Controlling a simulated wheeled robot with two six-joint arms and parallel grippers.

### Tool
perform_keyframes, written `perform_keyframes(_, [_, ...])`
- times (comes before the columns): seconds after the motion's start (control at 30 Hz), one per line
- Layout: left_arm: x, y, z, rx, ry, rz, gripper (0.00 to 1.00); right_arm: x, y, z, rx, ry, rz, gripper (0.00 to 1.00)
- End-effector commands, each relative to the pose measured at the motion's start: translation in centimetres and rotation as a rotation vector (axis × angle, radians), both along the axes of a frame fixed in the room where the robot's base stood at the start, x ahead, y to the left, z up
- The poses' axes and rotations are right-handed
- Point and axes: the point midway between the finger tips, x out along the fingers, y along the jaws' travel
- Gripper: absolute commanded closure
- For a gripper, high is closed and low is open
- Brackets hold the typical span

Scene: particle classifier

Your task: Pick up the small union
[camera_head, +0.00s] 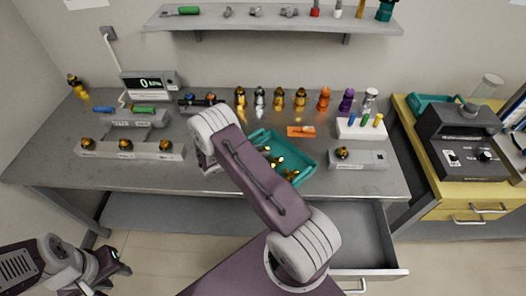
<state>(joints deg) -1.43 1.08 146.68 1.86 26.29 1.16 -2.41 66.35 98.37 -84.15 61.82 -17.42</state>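A teal tray (309,156) on the grey workbench holds several small brass-coloured fittings (276,160). I cannot tell which small fitting is the small union. My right arm crosses in front of the bench and covers the tray's left part. My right gripper does not show; the arm hides it. My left gripper (116,266) is at the lower left, in front of the bench, away from the fittings. It appears dark and small, and its opening cannot be made out. Nothing is visible in it.
The workbench (95,178) has a holder with round fittings (125,156), a meter (150,84), a row of bottle-like parts at the back (279,99) and a grey block (358,160). A wall shelf (215,22) holds more parts. An open drawer (375,235) juts out at the front right.

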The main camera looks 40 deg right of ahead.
Motion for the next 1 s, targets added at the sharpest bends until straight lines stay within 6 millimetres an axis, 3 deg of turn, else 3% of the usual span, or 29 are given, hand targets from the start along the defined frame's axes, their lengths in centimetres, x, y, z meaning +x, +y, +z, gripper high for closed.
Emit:
perform_keyframes(0.1, [0.0,0.0,0.0,0.000,0.000,0.000,0.64,0.0,0.0,0.0,0.000,0.000,0.001,0.71])
perform_keyframes(0.2, [0.0,0.0,0.0,0.000,0.000,0.000,0.64,0.0,0.0,0.0,0.000,0.000,0.000,0.96])
perform_keyframes(0.23, [0.0,0.0,0.0,0.000,0.000,0.000,0.64,0.0,0.1,0.0,0.000,0.000,0.000,1.00])
perform_keyframes(0.63, [0.0,0.0,0.0,0.000,0.000,0.000,0.64,0.1,0.1,0.6,0.000,-0.003,-0.001,1.00])
perform_keyframes(0.87, [0.0,0.0,-0.1,0.000,0.000,0.000,0.64,0.1,0.1,4.4,0.000,-0.006,0.000,1.00])
perform_keyframes(1.0, [0.0,0.0,-0.3,0.000,0.000,0.000,0.64,-3.1,-0.8,6.0,0.000,0.001,-0.002,1.00])
